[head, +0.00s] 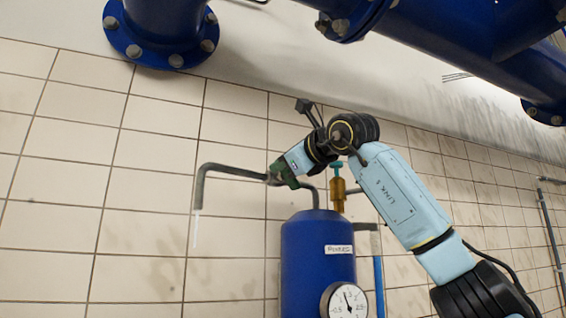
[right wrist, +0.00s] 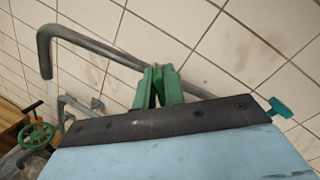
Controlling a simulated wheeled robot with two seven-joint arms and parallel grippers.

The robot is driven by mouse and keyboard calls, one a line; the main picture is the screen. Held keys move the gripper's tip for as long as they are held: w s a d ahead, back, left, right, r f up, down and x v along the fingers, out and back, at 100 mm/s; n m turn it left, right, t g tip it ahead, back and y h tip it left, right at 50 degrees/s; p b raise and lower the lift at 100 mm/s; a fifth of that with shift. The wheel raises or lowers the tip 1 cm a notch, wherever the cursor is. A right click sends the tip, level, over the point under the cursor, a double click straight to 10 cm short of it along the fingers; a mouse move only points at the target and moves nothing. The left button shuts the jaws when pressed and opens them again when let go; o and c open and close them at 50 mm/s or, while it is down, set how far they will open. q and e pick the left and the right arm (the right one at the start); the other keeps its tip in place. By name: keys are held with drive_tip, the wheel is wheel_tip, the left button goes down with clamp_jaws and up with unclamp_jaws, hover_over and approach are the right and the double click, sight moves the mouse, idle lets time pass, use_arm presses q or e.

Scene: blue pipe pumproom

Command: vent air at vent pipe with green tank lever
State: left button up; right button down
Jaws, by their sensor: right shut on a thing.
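A grey vent pipe (head: 225,170) rises from the top of the blue tank (head: 318,255), runs left and bends down to an open end. A thin whitish streak (head: 196,230) shows just below that end. The green lever (head: 282,170) is on the pipe above the tank. My right gripper (head: 288,172) is shut on it, and the wrist hides part of it. In the right wrist view, green parts (right wrist: 160,85) stand at the gripper's tip against the vent pipe (right wrist: 95,45); I cannot clearly separate lever from fingers. My left gripper is not in view.
A brass valve with a teal handle (head: 337,180) stands on the tank, close right of the gripper. A pressure gauge (head: 345,300) is on the tank's front. A tiled wall (head: 100,200) is behind, and large blue pipes (head: 470,30) are overhead. A green handwheel (right wrist: 36,135) shows lower left.

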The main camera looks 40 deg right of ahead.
drive_tip(key=c, duration=1.5)
unclamp_jaws()
drive_tip(key=shift+s, duration=0.1)
drive_tip(key=s, duration=0.4)
drive_tip(key=s+b, duration=0.1)
drive_tip(key=s, duration=0.4)
drive_tip(key=s+b, duration=0.1)
drive_tip(key=s, duration=0.3)
drive_tip(key=shift+s+a, duration=0.2)
drive_tip(key=shift+a, duration=0.1)
